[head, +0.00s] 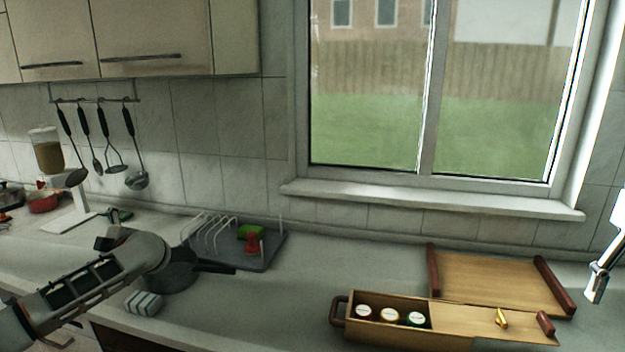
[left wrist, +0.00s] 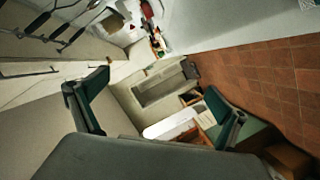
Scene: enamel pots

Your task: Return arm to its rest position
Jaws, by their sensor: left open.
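My left arm comes in from the lower left in the head view and reaches over the counter's front part. Its gripper (head: 113,238) is small and partly hidden by the arm there. In the left wrist view the two fingers of the left gripper (left wrist: 155,105) stand wide apart with nothing between them. A dark pan (head: 178,270) sits on the counter beside and partly behind my arm, its handle pointing right. I cannot tell from this view how much gap there is between arm and pan. My right gripper is not in view.
A striped sponge (head: 144,302) lies near the front edge. A dish rack (head: 270,250) stands behind the pan. A wooden box (head: 390,334) with several round-lidded jars and a wooden tray (head: 490,280) are at right. Utensils (head: 105,140) hang at left. The middle counter is clear.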

